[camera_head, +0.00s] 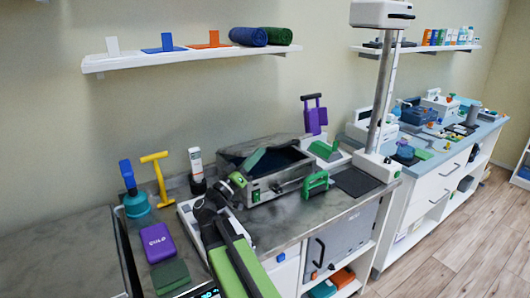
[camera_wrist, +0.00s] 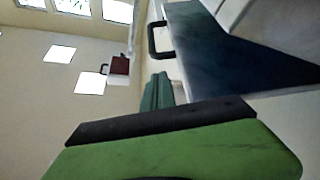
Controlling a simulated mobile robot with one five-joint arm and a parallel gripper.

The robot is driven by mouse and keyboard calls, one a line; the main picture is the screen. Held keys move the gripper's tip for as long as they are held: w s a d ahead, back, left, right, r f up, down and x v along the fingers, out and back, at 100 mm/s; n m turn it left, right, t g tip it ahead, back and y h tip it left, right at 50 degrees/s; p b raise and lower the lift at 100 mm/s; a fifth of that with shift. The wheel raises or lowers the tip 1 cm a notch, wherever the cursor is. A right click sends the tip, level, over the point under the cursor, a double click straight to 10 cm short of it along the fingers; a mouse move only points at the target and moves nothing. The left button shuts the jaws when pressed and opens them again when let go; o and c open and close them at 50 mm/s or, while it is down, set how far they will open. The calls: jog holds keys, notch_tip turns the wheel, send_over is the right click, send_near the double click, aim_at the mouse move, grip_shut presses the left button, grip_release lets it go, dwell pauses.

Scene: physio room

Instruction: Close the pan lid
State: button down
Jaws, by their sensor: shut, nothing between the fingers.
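The pan is a grey metal box (camera_head: 285,187) on the counter, with a dark blue interior and a latch-like fitting on its front. Its lid (camera_head: 268,145) appears raised at the back, leaning up towards the wall. My gripper (camera_head: 241,180) is at the pan's left front corner, shut and empty; whether it touches the pan is unclear. A green piece just above it overlaps the pan opening, and I cannot tell what it is. In the wrist view, a green finger with a dark pad (camera_wrist: 165,120) fills the bottom, below a dark blue panel (camera_wrist: 235,60) that may be the lid.
A green-handled tool (camera_head: 316,184) stands close to the pan's right. A wall shelf (camera_head: 190,57) hangs above.

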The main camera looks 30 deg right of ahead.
jog(key=s+a, duration=0.2)
jog(key=a, duration=0.8)
jog(key=shift+s+r, duration=0.15)
jog(key=shift+s, duration=0.05)
